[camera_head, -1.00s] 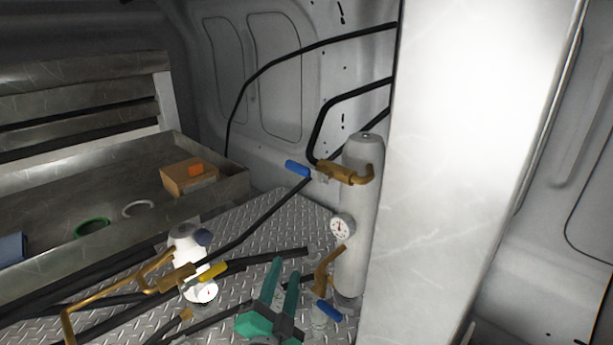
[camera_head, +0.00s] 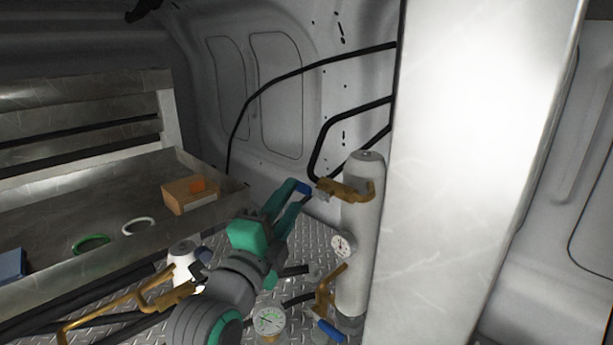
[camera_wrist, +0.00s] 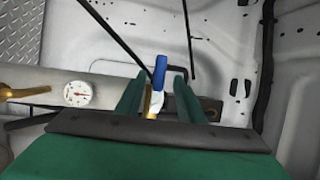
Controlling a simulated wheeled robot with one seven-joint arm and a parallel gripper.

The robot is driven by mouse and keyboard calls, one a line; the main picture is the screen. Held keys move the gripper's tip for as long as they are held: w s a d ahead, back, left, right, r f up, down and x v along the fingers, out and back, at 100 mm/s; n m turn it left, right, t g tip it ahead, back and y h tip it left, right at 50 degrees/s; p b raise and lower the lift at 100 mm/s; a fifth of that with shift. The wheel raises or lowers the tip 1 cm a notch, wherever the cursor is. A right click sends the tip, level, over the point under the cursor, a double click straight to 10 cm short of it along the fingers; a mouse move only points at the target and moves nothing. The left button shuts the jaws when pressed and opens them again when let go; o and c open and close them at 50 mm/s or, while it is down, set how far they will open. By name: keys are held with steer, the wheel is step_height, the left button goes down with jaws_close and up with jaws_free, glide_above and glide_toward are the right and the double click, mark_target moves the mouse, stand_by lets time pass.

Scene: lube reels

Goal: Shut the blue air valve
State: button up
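An upper blue valve handle (camera_head: 306,187) sits on a brass fitting (camera_head: 345,190) at the top of a grey cylinder (camera_head: 361,245). In the wrist view the blue handle (camera_wrist: 160,70) stands in the gap between my fingers, with its brass and silver stem below it. My gripper (camera_head: 298,192) is open and reaches up to this handle. The fingers (camera_wrist: 158,98) lie on either side of it with visible gaps, and I see no clear contact. A second blue handle (camera_head: 328,331) is at the cylinder's foot, away from my gripper.
A gauge (camera_head: 343,245) is on the cylinder's side. Black hoses (camera_head: 316,150) run along the wall behind. A tall white panel (camera_head: 470,150) stands close on the right. A metal tray (camera_head: 110,250) with an orange-brown box (camera_head: 189,195) is on the left. Brass pipes (camera_head: 120,308) lie below it.

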steer(key=x, duration=0.9)
steer(key=shift+w+d, duration=0.1)
steer(key=shift+w, duration=0.05)
jaws_close()
